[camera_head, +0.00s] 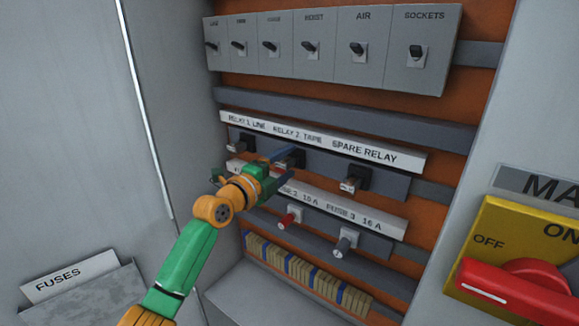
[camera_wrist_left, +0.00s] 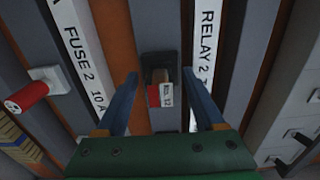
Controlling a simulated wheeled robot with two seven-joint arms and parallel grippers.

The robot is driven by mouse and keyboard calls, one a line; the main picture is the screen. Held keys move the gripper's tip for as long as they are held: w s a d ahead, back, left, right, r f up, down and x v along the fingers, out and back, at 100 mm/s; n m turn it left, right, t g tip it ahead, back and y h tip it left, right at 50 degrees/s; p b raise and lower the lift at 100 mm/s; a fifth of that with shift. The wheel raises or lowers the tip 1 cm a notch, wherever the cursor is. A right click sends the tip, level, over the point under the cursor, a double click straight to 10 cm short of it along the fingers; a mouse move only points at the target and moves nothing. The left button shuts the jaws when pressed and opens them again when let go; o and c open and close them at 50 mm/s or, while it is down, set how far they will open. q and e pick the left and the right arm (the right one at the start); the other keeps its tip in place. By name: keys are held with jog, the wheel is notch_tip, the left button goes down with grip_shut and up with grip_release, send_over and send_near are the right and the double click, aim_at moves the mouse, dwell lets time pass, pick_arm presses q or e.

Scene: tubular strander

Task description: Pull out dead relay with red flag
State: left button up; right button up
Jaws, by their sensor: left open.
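The relay with the red flag (camera_wrist_left: 160,88) is a black block in the middle of the left wrist view, under the RELAY 2 label (camera_wrist_left: 207,40). A small red and white tag shows on its front. In the head view, this relay (camera_head: 292,157) is partly hidden by my left gripper (camera_head: 290,163). The left gripper is open, with its blue fingers on either side of the relay in the wrist view (camera_wrist_left: 164,88). I cannot tell whether they touch it. My right gripper is not in view.
Relay 1 (camera_head: 241,142) sits to the left and the spare relay (camera_head: 356,178) to the right. Fuses, one red (camera_head: 289,218) and one grey (camera_head: 346,241), project below. Switches (camera_head: 415,52) line the top. A red rotary handle (camera_head: 520,285) stands out at right. A FUSES bin (camera_head: 85,300) is at lower left.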

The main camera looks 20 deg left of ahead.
aim_at(280, 167)
pick_arm(q)
jog(key=shift+b, duration=0.4)
dwell(0.9)
grip_shut()
dwell(0.5)
jog(key=shift+s+a, duration=0.1)
jog(key=shift+s, duration=0.05)
dwell(1.0)
jog(key=shift+p+v, duration=0.55)
jog(key=shift+v, duration=2.3)
